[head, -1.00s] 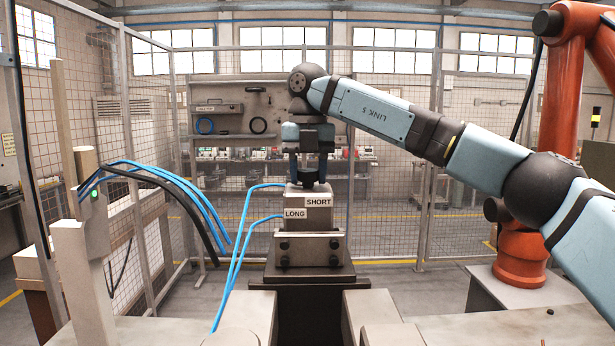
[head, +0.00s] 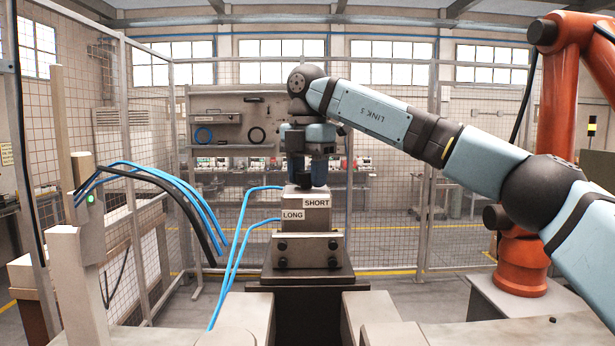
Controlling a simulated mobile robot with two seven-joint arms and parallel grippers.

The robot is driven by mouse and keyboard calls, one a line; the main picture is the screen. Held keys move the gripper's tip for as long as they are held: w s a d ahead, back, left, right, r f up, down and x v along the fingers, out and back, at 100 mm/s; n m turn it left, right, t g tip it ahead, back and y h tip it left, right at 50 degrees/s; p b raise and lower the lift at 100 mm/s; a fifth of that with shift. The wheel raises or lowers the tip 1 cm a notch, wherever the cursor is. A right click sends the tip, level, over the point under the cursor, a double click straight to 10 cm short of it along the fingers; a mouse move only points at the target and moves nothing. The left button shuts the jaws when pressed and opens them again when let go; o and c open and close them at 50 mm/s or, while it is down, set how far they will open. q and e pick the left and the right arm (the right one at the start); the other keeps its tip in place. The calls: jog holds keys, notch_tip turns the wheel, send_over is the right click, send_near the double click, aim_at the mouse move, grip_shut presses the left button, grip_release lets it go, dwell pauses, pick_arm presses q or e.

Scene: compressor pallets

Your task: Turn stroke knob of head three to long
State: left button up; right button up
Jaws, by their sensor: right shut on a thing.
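The head (head: 307,218) is a grey block on a stepped base in the middle of the head view. Its front carries a LONG label (head: 293,216) at the left and a SHORT label (head: 317,203) higher at the right. A dark stroke knob (head: 304,183) stands on top of the block. My right gripper (head: 305,181) points down from above and is shut on the knob. The gripper looks turned about its vertical axis. The fingers partly hide the knob, and I cannot tell where its pointer lies. My left gripper is not in view.
Blue hoses (head: 228,265) run up to the left side of the head. A grey post (head: 86,220) with a green light and a black cable stands at the left. An orange robot arm (head: 521,262) stands at the right. A mesh fence closes the back.

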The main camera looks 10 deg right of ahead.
dwell(0.5)
jog(key=o, duration=0.9)
jog(key=shift+r, duration=0.3)
jog(key=shift+r+p, duration=1)
jog(key=shift+r, duration=5.6)
